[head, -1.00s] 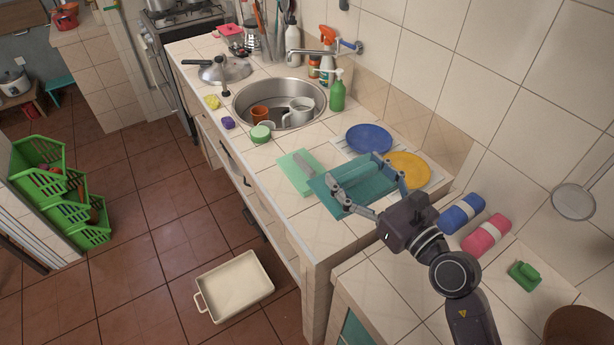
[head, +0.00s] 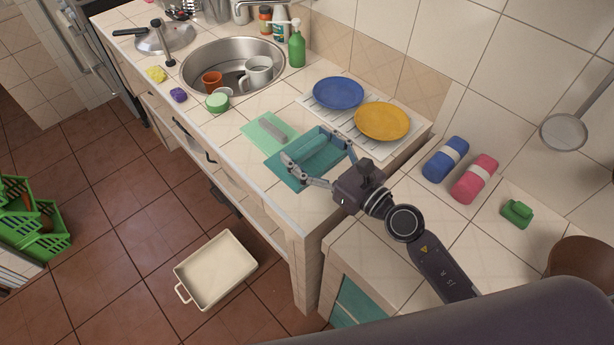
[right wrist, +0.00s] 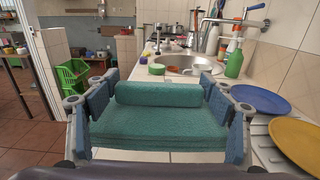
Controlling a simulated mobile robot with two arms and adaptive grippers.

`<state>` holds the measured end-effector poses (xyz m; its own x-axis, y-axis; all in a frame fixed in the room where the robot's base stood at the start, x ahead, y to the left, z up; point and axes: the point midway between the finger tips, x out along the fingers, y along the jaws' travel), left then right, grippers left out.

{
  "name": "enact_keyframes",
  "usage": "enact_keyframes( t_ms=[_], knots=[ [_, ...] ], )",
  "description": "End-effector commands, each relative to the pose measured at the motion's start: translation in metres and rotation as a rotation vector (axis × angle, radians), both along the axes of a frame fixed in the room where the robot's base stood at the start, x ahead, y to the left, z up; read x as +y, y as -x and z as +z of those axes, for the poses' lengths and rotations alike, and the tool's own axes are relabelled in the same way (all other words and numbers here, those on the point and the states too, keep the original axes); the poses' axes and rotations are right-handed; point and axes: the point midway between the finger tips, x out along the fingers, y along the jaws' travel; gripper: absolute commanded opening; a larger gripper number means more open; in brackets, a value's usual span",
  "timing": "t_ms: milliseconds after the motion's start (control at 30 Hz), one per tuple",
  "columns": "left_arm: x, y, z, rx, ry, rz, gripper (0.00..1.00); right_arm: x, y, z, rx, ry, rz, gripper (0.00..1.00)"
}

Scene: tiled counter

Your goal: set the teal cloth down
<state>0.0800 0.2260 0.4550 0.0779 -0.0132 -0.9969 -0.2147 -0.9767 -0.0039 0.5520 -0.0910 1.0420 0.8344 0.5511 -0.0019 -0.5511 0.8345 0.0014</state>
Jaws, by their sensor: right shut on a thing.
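The teal cloth (head: 283,173) is folded flat, with a thick raised roll along its middle. It is at the front part of the tiled counter, beside the mint-green board (head: 256,122). My right gripper (head: 305,146) is shut on the cloth, its fingers at both ends of the roll. In the right wrist view the cloth (right wrist: 150,128) spans between the two blue-padded fingers. I cannot tell whether its whole underside touches the counter. My left gripper is not in view.
A blue plate (head: 338,93) and a yellow plate (head: 381,121) lie on a white rack right behind the cloth. A grey object (head: 272,131) lies on the board. The sink (head: 222,62) is farther back.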

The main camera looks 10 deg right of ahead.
Motion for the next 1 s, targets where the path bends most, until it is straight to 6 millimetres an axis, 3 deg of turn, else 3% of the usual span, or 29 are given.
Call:
enact_keyframes(
  t_ms=[33,100,367,600,1000],
  knots=[
    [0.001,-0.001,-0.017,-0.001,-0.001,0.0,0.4,0.0,0.0,-0.019,0.0,0.0,0.001,0.51],
    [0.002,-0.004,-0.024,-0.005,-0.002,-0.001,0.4,0.0,0.0,-0.029,-0.001,0.001,0.0,0.51],
    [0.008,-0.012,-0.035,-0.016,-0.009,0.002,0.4,0.0,0.0,-0.044,-0.001,-0.001,0.0,0.51],
    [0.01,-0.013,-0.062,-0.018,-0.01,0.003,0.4,0.001,0.0,-0.078,0.0,-0.002,0.0,0.51],
    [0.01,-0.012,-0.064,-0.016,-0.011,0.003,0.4,0.0,0.0,-0.083,-0.001,-0.001,0.0,0.51]
  ],
)
